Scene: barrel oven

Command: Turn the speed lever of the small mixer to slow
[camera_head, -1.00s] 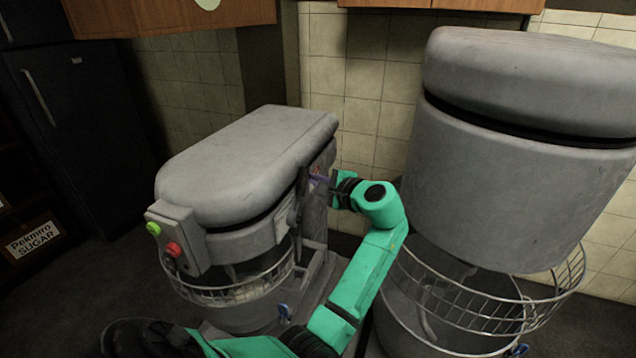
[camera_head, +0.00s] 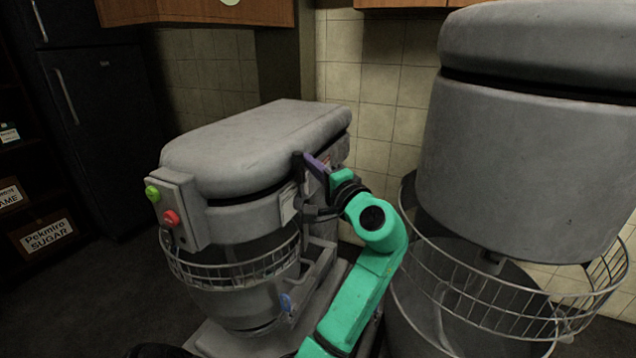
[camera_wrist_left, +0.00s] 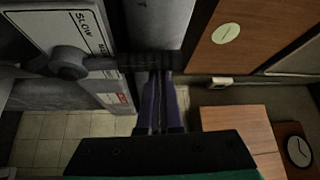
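The small mixer (camera_head: 255,140) is grey, with a rounded top and a wire-guarded bowl. Its dark speed lever (camera_wrist_left: 110,63) extends right from a round pivot on a pale panel (camera_wrist_left: 50,25) in the left wrist view. The word SLOW shows on the panel above the lever, and a lower label is partly covered. My left gripper (camera_head: 316,163) is at the mixer's right side, beside the lever. Its purple fingers (camera_wrist_left: 160,75) are close together, tips at the lever's outer part. Contact with the lever cannot be told. My right gripper is out of view.
A larger mixer (camera_head: 525,170) with a wire guard (camera_head: 480,300) stands close on the right of my left arm. A green and a red button (camera_head: 171,218) are on the small mixer's front box. A dark fridge (camera_head: 100,130) and shelves are at left.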

